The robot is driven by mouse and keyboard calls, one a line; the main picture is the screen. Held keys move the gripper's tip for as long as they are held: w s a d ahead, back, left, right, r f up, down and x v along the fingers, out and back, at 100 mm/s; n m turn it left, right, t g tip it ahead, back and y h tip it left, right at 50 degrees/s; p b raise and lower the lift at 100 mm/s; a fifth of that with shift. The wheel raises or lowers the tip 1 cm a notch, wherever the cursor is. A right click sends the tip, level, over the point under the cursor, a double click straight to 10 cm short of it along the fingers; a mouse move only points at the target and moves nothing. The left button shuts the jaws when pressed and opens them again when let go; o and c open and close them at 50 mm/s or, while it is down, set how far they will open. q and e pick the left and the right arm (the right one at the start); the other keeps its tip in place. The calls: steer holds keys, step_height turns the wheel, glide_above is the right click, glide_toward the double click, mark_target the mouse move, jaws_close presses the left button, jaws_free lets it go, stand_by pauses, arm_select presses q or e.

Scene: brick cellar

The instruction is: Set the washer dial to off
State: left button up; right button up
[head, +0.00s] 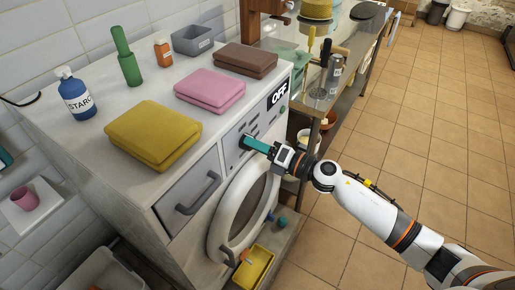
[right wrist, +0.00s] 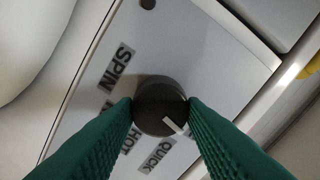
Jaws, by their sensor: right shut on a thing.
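The white washer (head: 100,130) stands at the left, its front panel facing right. A dark panel on its upper front reads OFF (head: 279,94). My right gripper (head: 247,142) reaches in from the right and is at the control panel. In the right wrist view, its green fingers (right wrist: 160,112) are shut on the round dark dial (right wrist: 158,98), one on each side. The dial's white mark points to the lower right, near the QUICK label (right wrist: 158,156). SPIN (right wrist: 117,68) and HOT labels also show; other labels are partly hidden by the fingers. My left gripper is not in view.
The drawer handle (head: 198,195) and round door (head: 238,215) sit near the panel. The tiled floor (head: 420,120) at right is clear.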

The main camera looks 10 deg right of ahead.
steer(key=shift+f+n+b, duration=0.1)
steer(key=shift+n+b, duration=0.25)
steer(key=shift+n, duration=0.75)
steer(key=o, duration=1)
steer(key=shift+b+v, duration=2.25)
steer(key=shift+v, duration=3.8)
steer(key=shift+a, duration=0.1)
